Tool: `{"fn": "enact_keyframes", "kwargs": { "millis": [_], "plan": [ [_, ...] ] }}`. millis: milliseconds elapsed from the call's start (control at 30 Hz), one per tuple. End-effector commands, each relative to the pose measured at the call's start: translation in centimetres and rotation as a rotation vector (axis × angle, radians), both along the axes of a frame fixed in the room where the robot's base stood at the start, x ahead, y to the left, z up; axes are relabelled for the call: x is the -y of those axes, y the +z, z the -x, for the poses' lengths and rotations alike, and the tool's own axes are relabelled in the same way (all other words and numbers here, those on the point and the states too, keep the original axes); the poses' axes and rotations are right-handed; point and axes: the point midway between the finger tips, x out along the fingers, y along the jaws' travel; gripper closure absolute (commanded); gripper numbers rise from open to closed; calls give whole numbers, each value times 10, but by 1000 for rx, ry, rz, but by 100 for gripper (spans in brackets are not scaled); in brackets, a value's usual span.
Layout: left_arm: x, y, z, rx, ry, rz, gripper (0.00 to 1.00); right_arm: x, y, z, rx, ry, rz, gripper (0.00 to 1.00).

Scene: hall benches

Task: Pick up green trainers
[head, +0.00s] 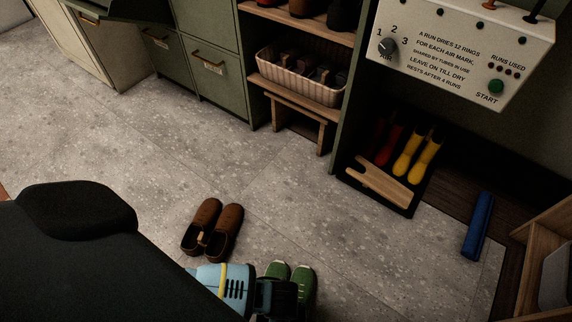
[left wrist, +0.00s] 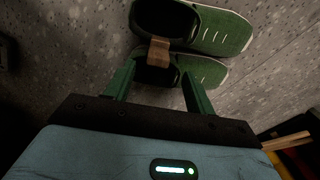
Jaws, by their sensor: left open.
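The pair of green trainers (head: 303,279) stands on the floor at the bottom of the head view, partly hidden by my left gripper (head: 277,294). In the left wrist view the green trainers (left wrist: 222,32) lie side by side across the top, with white lace marks. A brown band (left wrist: 158,50) links them near their dark openings. My left gripper (left wrist: 157,72) is open, its two fingers apart and pointing at the nearer trainer and band. Nothing is held between them. Whether the fingertips touch the shoe I cannot tell. My right gripper is not in view.
Brown shoes (head: 212,230) stand on the floor just beyond the trainers. Red and yellow boots (head: 415,157) stand on a tray by the wall, below a white control box (head: 460,50). A blue roll (head: 478,226) lies at the right. The middle floor is clear.

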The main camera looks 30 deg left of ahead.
Motion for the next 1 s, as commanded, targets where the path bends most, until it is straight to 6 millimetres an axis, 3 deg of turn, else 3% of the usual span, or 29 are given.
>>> {"fn": "enact_keyframes", "kwargs": {
  "millis": [433,733,1000],
  "plan": [
    [-1,-47,4,-2,-1,-1,45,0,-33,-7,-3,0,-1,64],
    [-1,-50,4,0,-1,0,45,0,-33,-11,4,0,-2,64],
    [-1,-50,4,0,0,0,78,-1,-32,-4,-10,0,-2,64]
  ]
}}
